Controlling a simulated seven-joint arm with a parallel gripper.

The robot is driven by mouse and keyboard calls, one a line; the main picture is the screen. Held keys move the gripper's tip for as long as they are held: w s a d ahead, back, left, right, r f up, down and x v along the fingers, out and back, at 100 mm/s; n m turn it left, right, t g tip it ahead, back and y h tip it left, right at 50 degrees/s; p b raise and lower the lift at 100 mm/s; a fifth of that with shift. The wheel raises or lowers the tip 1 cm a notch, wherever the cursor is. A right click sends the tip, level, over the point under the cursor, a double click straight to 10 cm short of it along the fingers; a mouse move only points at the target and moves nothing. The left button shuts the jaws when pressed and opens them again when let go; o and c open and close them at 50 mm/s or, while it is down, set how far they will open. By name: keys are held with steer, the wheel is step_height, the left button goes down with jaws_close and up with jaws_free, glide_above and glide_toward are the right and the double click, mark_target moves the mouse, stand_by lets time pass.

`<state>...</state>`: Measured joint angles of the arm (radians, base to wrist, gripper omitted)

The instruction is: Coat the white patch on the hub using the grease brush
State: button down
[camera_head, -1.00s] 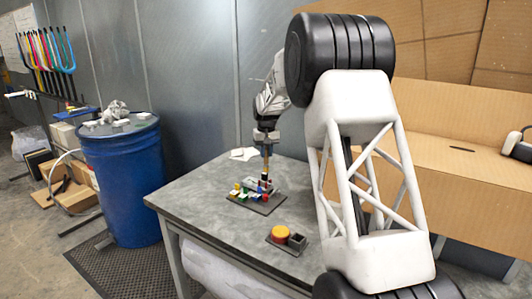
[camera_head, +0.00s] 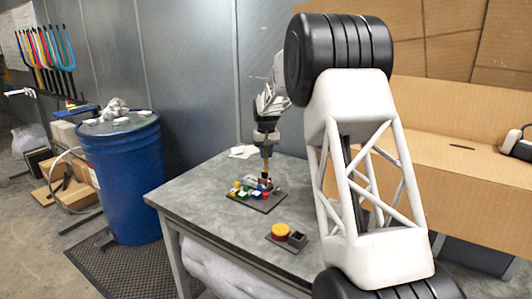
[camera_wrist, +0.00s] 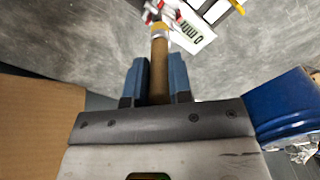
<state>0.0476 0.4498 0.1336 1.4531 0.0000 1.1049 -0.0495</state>
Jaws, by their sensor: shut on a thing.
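My gripper (camera_wrist: 159,80) is shut on the wooden handle of the grease brush (camera_wrist: 159,65), which runs away from the jaws in the wrist view. In the head view my gripper (camera_head: 266,137) is above the table, with the brush (camera_head: 266,163) pointing down. The brush's lower end is at a dark board (camera_head: 266,207) carrying several small coloured pieces. In the wrist view a white piece with dark markings (camera_wrist: 196,30) lies beside the brush's far end. I cannot tell the hub or its white patch from the clutter, nor whether the bristles touch anything.
The grey table (camera_head: 190,190) is clear at left. A blue drum (camera_head: 125,180) stands beyond its left edge.

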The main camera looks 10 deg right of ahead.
steer(key=shift+w+d, duration=0.15)
steer(key=shift+w, duration=0.1)
stand_by(0.5)
steer(key=shift+w+f, duration=0.1)
steer(key=shift+w, duration=0.2)
steer(key=shift+w+a, duration=0.1)
steer(key=shift+a, duration=0.3)
stand_by(0.6)
steer(key=shift+s+a, duration=0.25)
steer(key=shift+a, duration=0.1)
stand_by(0.6)
steer(key=shift+s, duration=0.4)
stand_by(0.5)
steer(key=shift+s+d, duration=0.15)
steer(key=shift+d, duration=0.2)
stand_by(0.5)
steer(key=shift+d, duration=0.25)
stand_by(0.4)
steer(key=shift+w+d, duration=0.15)
steer(key=shift+w, duration=0.25)
steer(key=shift+w, duration=0.3)
stand_by(0.5)
